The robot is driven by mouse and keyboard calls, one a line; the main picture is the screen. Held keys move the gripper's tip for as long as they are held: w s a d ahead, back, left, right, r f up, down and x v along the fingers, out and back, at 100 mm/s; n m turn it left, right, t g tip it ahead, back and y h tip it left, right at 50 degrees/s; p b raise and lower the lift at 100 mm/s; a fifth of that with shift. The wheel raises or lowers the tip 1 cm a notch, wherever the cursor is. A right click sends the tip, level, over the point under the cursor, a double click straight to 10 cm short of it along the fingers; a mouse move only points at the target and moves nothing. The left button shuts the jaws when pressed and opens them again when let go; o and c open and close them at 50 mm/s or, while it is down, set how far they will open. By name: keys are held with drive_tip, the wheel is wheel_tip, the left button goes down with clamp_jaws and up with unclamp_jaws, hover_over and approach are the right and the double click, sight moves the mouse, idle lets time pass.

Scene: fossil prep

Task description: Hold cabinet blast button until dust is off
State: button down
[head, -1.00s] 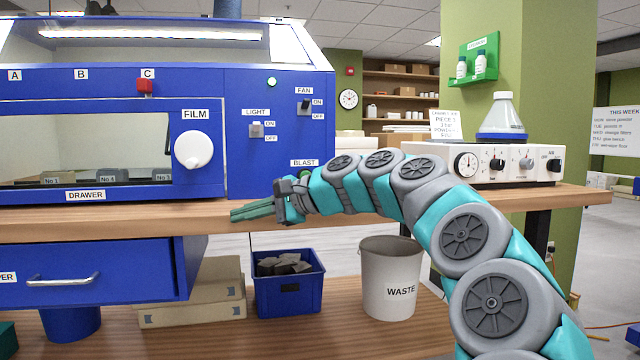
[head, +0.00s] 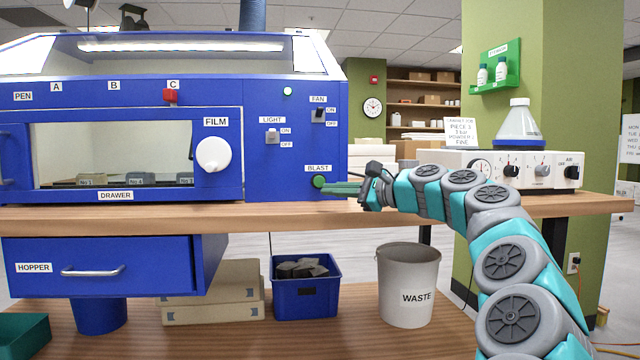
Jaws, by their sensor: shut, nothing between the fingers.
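The blue cabinet (head: 220,92) stands on the bench at the left. Its green round BLAST button (head: 319,182) is on the right part of the front panel, under the BLAST label. My gripper (head: 326,188) is shut and empty, its green fingers pointing left. The fingertips are at the button's lower edge in the picture; I cannot tell whether they touch it. Through the window (head: 110,153) I see pale blocks behind numbered labels. Dust on them is too small to make out.
The FILM knob (head: 213,154), LIGHT switch (head: 272,137) and FAN switch (head: 318,115) are on the same front. A white control box (head: 455,160) with a flask (head: 519,125) stands right. The blue bin (head: 305,297) and WASTE bucket (head: 408,290) are below.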

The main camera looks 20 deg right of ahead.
sight(315, 184)
drive_tip(key=shift+w+d+r+p, duration=0.1)
drive_tip(key=shift+w+d+p, duration=0.25)
drive_tip(key=shift+w, duration=0.6)
drive_tip(key=shift+w+d+f+p, duration=0.1)
drive_tip(key=shift+w+d+p, duration=0.1)
drive_tip(key=shift+w+p, duration=0.5)
drive_tip(key=shift+w+d+r+p, duration=0.1)
drive_tip(key=shift+w+d+p, duration=0.15)
drive_tip(key=shift+w, duration=0.9)
drive_tip(key=shift+w+r+p, duration=0.2)
drive_tip(key=shift+w+p, duration=0.2)
drive_tip(key=shift+p, duration=0.2)
drive_tip(key=shift+w+d+f+p, duration=0.1)
drive_tip(key=shift+w+d+p, duration=0.1)
drive_tip(key=shift+w+p, duration=0.35)
drive_tip(key=shift+w+d+f+p, duration=0.15)
drive_tip(key=shift+w+p, duration=0.25)
drive_tip(key=shift+p, duration=0.2)
drive_tip(key=shift+w+d+r+p, duration=0.1)
drive_tip(key=shift+w+p, duration=0.25)
drive_tip(key=shift+p, duration=0.4)
drive_tip(key=shift+w+d+p, duration=0.2)
drive_tip(key=shift+w+p, duration=0.35)
drive_tip(key=shift+p, duration=0.35)
drive_tip(key=shift+s, duration=0.1)
idle(0.6)
drive_tip(key=shift+s+a+b, duration=0.25)
drive_tip(key=shift+s+b, duration=0.3)
drive_tip(key=shift+s, duration=0.2)
